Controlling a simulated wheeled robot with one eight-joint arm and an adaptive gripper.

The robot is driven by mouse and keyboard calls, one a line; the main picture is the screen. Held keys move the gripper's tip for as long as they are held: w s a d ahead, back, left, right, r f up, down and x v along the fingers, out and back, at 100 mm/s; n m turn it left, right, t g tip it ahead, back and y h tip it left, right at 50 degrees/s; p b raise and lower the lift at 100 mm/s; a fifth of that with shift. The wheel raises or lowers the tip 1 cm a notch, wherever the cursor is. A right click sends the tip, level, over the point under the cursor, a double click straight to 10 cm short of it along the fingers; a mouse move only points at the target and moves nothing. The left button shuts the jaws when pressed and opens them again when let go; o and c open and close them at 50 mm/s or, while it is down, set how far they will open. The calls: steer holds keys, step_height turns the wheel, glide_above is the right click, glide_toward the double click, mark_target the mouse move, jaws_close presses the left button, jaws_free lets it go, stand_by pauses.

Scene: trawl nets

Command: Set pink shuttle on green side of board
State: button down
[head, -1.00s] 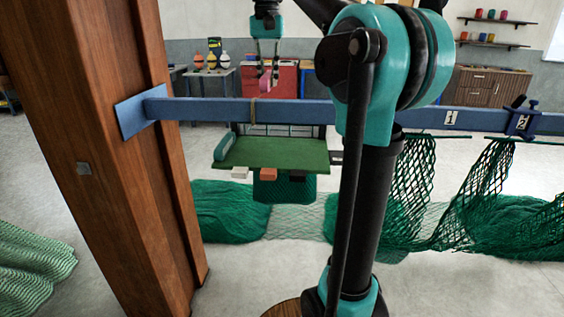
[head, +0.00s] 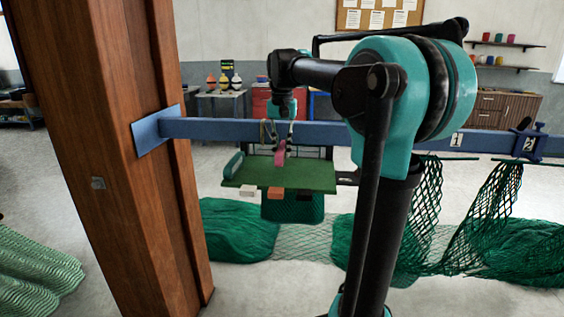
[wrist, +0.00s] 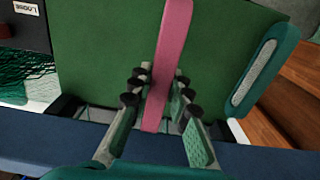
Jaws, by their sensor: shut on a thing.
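The pink shuttle (head: 280,153) is a long flat bar held between the fingers of my gripper (head: 277,138). In the wrist view the shuttle (wrist: 168,70) runs lengthwise out from between the fingertips (wrist: 156,92), over the green side of the board (wrist: 105,60). A teal shuttle-shaped piece (head: 234,165) lies along the board's left edge and also shows in the wrist view (wrist: 264,72).
A wooden post (head: 130,190) stands at left. Green nets (head: 480,210) hang at right and lie below. A dark panel with a "LOOSE" label (wrist: 27,8) adjoins the green in the wrist view.

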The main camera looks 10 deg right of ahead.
mark_target(282, 171)
steer(key=shift+f, duration=2.1)
steer(key=shift+f, duration=0.1)
steer(key=c, duration=1.4)
jaws_free()
step_height(282, 171, up, 12)
steer(key=shift+r, duration=0.15)
